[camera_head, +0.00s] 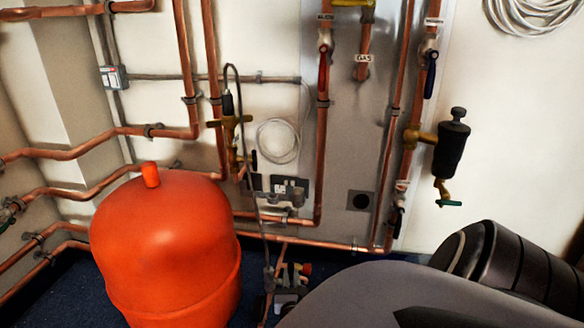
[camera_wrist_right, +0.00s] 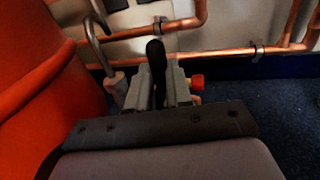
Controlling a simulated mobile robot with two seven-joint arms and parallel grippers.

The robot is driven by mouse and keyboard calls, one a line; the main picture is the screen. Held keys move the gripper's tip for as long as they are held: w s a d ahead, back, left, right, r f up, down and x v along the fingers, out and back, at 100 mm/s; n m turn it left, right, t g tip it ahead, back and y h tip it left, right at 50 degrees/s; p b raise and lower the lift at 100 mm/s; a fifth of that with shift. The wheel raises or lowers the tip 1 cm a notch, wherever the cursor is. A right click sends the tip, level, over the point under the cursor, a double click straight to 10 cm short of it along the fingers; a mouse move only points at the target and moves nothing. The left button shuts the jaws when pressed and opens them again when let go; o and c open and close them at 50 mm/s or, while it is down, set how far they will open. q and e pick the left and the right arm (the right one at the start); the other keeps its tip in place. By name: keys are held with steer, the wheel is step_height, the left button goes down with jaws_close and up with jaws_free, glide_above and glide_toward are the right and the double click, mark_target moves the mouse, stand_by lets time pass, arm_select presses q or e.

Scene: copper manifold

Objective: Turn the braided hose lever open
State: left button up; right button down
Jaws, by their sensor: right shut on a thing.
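The grey braided hose (camera_head: 257,190) runs down the wall from the brass fitting to a connector near the floor. Its lower end shows at the left in the wrist view (camera_wrist_right: 98,45). My right gripper (camera_head: 290,278) is low beside that end, right of the orange tank. In the wrist view, the black lever (camera_wrist_right: 156,60) stands upright between the fingers of my right gripper (camera_wrist_right: 161,78), which are shut on it. A red cap (camera_wrist_right: 197,82) sits just right of the fingers. The valve body under the lever is mostly hidden by the gripper. My left gripper is out of view.
The orange tank (camera_head: 165,245) stands close on the left. Copper pipes (camera_head: 305,242) run along the wall behind the gripper. A black air vent with a tap (camera_head: 451,145) is on the wall at right. Blue carpet (camera_wrist_right: 270,125) is clear at right.

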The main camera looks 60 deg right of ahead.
arm_select(q)
steer(key=shift+d+f, duration=0.15)
steer(key=shift+d, duration=0.3)
arm_select(e)
steer(key=shift+a+h, duration=0.1)
steer(key=shift+h, duration=0.2)
steer(key=c, duration=1)
jaws_free()
steer(key=shift+c, duration=0.2)
steer(key=shift+s+a, duration=0.2)
steer(key=shift+a, duration=0.05)
arm_select(q)
steer(key=shift+w+d+f+n+g+p, duration=0.1)
steer(key=shift+w+d+n+g+p, duration=0.2)
steer(key=shift+p, duration=0.35)
steer(key=shift+w+d+f+n+g+p, duration=0.1)
steer(key=shift+d+g+p, duration=0.1)
steer(key=shift+d+p, duration=0.3)
arm_select(e)
steer(key=v, duration=0.6)
steer(key=shift+s+a, duration=0.2)
steer(key=shift+s, duration=0.05)
arm_select(q)
steer(key=shift+s+a+r, duration=0.1)
steer(key=shift+a+r, duration=0.05)
steer(key=shift+r, duration=0.05)
arm_select(e)
steer(key=shift+f, duration=0.15)
